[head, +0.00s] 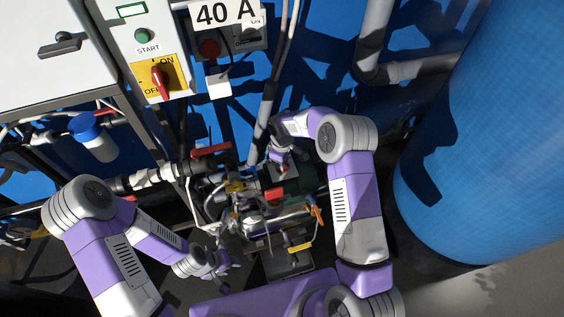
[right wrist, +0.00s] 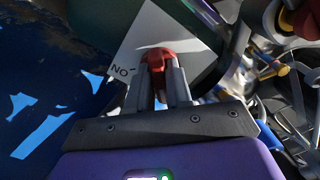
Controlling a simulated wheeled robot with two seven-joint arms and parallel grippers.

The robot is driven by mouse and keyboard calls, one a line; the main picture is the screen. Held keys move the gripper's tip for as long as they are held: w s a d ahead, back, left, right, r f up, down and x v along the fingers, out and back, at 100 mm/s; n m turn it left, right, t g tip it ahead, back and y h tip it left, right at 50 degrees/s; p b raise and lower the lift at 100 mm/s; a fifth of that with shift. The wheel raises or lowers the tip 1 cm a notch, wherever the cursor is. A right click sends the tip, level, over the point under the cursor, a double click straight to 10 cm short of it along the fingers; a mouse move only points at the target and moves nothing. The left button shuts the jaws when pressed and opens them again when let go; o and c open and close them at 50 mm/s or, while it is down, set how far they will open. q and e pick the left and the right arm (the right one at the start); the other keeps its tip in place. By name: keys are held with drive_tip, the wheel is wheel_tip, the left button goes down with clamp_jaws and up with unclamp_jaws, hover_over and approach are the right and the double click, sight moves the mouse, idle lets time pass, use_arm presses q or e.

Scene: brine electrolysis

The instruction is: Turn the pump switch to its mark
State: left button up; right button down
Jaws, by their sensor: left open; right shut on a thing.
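The pump switch is a red knob (right wrist: 156,57) on a pale square plate (right wrist: 190,37) with an "ON" mark, seen upside down at the plate's left in the right wrist view. My right gripper (right wrist: 160,78) is shut on the knob, one finger on each side. The knob's lower part is hidden between the fingers. In the head view my right gripper (head: 278,156) is over the pump unit, and the plate (head: 284,171) shows just below it. My left gripper (head: 219,264) is open and empty, low and left of the pump piping.
Pipes and valves with red levers (head: 212,150) crowd the left of the pump. A cabinet with a red rotary switch (head: 159,82) and a green START button (head: 142,36) stands at upper left. A large blue tank (head: 490,130) fills the right side.

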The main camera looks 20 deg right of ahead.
drive_tip(key=c, duration=1.1)
unclamp_jaws()
wheel_tip(320, 180, up, 8)
drive_tip(key=shift+f+p, duration=0.15)
drive_tip(key=shift+p, duration=0.75)
